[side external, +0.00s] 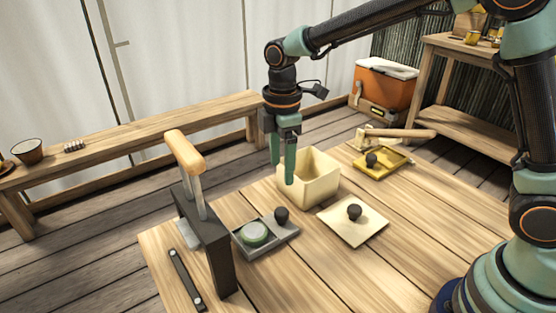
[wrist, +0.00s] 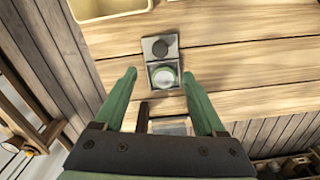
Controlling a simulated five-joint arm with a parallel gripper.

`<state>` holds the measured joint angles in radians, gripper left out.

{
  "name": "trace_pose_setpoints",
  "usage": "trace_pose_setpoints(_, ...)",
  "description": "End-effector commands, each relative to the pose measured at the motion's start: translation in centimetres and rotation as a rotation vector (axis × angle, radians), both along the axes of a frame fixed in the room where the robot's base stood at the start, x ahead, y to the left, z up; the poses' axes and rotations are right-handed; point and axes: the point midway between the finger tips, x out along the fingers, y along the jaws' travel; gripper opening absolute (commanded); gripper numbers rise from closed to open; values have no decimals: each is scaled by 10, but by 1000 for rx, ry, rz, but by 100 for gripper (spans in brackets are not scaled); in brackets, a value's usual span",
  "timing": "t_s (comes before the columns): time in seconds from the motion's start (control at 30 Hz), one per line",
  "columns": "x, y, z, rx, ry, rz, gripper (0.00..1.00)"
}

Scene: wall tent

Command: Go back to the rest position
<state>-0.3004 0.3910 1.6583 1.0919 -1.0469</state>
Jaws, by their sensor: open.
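My gripper (side external: 283,165) hangs above the table, fingers pointing down, next to the cream box (side external: 318,180) and above the grey tray (side external: 268,243). In the wrist view my gripper (wrist: 160,88) has its two green fingers spread apart with nothing between them. The grey tray (wrist: 149,58) lies ahead of the fingertips there, holding a green-rimmed round piece (wrist: 164,77) and a dark ball-like piece. My arm is bent and reaches out over the table.
A dark press with a wooden handle (side external: 184,151) stands at the table's left. A cream square plate (side external: 340,228) and a yellow tray (side external: 389,173) each hold a dark piece. A wooden mallet (side external: 400,133) lies behind. A bench and an orange cooler (side external: 383,88) stand beyond.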

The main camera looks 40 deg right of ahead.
Motion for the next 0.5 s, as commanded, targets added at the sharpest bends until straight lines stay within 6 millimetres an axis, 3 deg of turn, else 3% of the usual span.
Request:
trace_pose_setpoints(0.37, -1, -2, 3, 2, -5, -12, 73)
trace_pose_setpoints(0.5, -7, -14, 20, 13, -41, -109, 73)
